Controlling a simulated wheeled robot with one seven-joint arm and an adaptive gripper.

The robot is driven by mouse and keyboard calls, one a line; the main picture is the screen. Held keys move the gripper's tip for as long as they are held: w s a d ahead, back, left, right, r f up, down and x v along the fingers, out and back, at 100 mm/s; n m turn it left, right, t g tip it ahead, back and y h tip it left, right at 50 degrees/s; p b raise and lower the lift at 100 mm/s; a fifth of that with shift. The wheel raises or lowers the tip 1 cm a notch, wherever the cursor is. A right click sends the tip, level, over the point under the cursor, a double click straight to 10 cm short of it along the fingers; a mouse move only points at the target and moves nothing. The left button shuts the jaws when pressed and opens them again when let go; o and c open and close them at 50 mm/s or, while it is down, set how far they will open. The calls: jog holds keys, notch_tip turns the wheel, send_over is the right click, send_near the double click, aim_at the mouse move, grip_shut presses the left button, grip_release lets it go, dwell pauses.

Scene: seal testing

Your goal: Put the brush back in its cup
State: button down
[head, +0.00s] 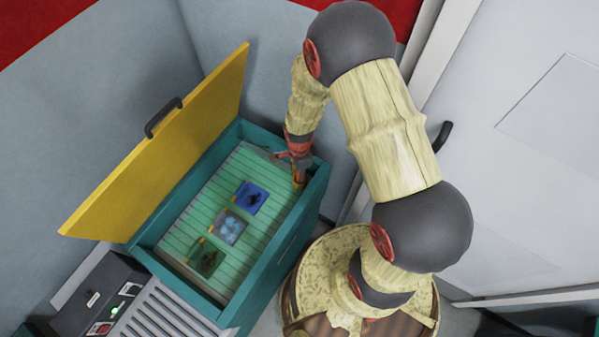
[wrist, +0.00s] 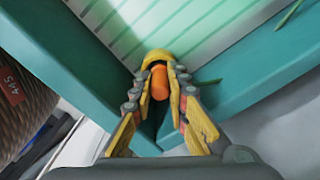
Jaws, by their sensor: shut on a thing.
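My gripper (head: 298,166) is at the far right corner of the teal box, low inside its rim. In the wrist view my gripper (wrist: 160,98) has its fingers on both sides of an orange rounded handle end (wrist: 159,83), which I take to be the brush, and is shut on it. A yellow rounded rim (wrist: 157,56), likely the cup, shows just beyond the handle in the corner. The bristles are hidden. I cannot tell whether the brush is inside the cup or just above it. In the head view a small orange part (head: 299,180) shows below my gripper.
The teal box (head: 262,287) has a slatted pale green floor and a raised yellow lid (head: 170,150). A blue packet (head: 249,198), a pale blue packet (head: 229,228) and a green packet (head: 205,260) lie inside. A control unit (head: 100,300) stands at lower left.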

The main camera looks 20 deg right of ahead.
jog(key=shift+f, duration=0.1)
jog(key=c, duration=1.7)
grip_release()
jog(key=shift+o, duration=0.2)
jog(key=shift+r+p, duration=3.25)
jog(key=shift+r, duration=1.6)
jog(key=shift+f, duration=0.1)
